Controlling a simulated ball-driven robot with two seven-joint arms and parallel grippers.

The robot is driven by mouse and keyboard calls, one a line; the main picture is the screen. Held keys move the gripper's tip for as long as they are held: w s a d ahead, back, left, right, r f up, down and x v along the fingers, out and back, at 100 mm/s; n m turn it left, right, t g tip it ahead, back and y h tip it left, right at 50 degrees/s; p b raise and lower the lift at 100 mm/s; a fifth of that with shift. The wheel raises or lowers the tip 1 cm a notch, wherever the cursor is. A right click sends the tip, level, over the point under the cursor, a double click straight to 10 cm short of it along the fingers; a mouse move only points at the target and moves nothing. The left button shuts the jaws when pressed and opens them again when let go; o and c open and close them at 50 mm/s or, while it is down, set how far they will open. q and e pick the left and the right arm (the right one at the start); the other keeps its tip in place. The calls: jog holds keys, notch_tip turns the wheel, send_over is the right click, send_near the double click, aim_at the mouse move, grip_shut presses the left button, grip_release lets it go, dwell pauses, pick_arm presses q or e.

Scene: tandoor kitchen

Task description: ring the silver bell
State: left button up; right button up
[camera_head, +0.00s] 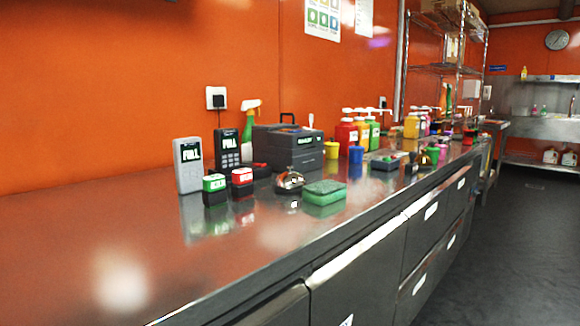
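The silver bell (290,181) is a small shiny dome on a dark base. It stands on the steel counter (150,255), near the middle of the picture. A green sponge (324,191) lies just to its right and nearer the counter's front edge. Neither of my grippers shows in the head view, so I cannot see where they are or what they hold.
Left of the bell stand a red-topped stamp (242,181), a green-topped stamp (214,189) and a grey keypad device (188,165). A dark box (289,149) is behind. Several coloured bottles and cups crowd further right. The counter's near left part is clear.

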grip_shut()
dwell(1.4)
